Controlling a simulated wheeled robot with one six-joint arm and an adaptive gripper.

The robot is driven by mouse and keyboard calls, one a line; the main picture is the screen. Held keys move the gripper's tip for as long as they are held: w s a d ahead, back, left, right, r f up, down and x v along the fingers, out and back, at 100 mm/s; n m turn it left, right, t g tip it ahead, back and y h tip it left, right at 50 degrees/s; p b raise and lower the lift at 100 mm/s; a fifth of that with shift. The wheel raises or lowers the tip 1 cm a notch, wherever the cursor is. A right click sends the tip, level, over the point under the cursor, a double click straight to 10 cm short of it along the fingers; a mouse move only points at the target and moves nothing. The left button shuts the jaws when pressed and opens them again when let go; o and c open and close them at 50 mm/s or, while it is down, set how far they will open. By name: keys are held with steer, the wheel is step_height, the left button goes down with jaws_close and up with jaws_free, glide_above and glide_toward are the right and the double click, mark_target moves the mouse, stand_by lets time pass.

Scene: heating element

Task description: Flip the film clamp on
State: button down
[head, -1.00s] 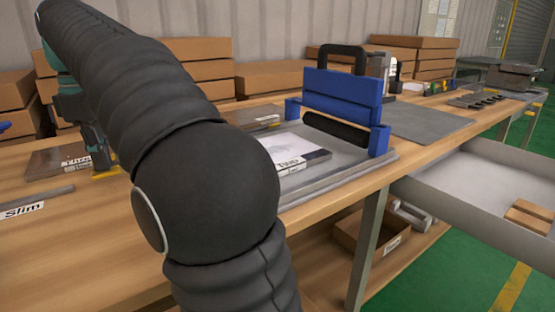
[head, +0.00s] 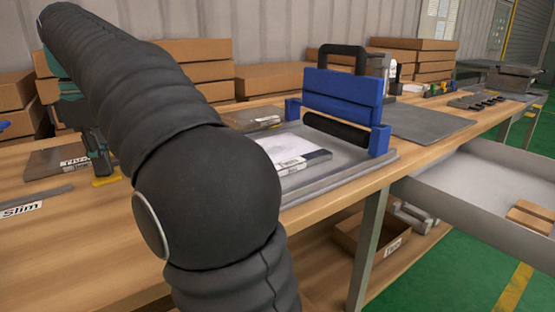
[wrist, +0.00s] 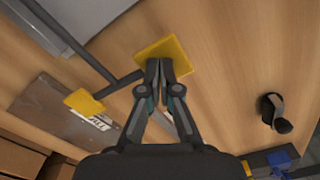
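My gripper (wrist: 158,66) has its two fingers drawn together, tips meeting over a yellow pad (wrist: 172,52) in the wrist view. Nothing shows held between them; whether they touch the pad I cannot tell. A dark bar (wrist: 119,84) runs from this pad to a second yellow pad (wrist: 84,101). I cannot tell for sure which part is the film clamp. In the head view my gripper (head: 103,175) is low over the left of the bench, at a yellow pad (head: 107,181). A blue frame (head: 341,92) with a black roller and black handle stands farther right.
A small black object (wrist: 272,110) is to the right in the wrist view. A white sheet (head: 297,160) lies on the grey tray (head: 350,175). Cardboard boxes line the back.

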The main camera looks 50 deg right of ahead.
steer(key=shift+f+b, duration=0.5)
steer(key=shift+f, duration=0.35)
steer(key=shift+r, duration=0.15)
step_height(320, 180, up, 4)
steer(key=p, duration=0.5)
steer(key=shift+r, duration=0.25)
steer(key=shift+r+p, duration=0.65)
steer(key=shift+r, duration=0.5)
